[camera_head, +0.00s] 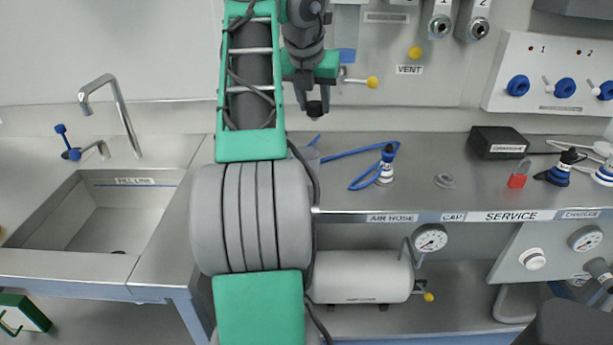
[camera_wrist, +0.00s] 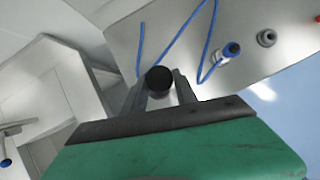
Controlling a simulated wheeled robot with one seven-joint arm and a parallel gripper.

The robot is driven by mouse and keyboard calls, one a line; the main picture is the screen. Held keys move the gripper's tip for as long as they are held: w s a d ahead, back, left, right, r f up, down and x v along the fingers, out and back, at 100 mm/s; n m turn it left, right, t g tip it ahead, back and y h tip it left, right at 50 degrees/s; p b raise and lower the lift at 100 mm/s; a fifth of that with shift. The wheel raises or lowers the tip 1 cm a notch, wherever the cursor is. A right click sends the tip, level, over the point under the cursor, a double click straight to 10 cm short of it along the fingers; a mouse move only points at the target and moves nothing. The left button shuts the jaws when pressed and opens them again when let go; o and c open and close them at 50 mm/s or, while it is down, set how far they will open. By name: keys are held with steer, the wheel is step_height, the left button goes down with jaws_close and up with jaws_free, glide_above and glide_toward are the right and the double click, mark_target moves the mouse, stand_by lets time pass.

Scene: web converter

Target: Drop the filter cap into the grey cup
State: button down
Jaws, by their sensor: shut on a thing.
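My gripper (camera_head: 314,93) is shut on a dark round piece, which I take to be the filter cap (camera_head: 314,109). It holds the cap above the left part of the grey counter. In the wrist view the black cap (camera_wrist: 158,79) sits between the fingertips (camera_wrist: 160,90). In the wrist view I cannot clearly make out the cup behind the cap and fingers.
A small grey ring part (camera_head: 445,181), a black box (camera_head: 498,142) and a red padlock (camera_head: 518,175) stand farther right. A sink (camera_head: 95,215) with a tap is at left. A yellow-knobbed vent lever (camera_head: 372,82) is near the gripper.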

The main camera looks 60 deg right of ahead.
step_height(320, 180, down, 6)
steer(key=b, duration=0.5)
steer(key=shift+w+r, duration=0.1)
steer(key=shift+r, duration=0.15)
steer(key=c, duration=0.9)
jaws_free()
steer(key=shift+r, duration=0.1)
steer(key=p+v, duration=0.6)
steer(key=v, duration=0.1)
steer(key=shift+a+r, duration=0.15)
steer(key=shift+r, duration=0.2)
steer(key=shift+f, duration=0.1)
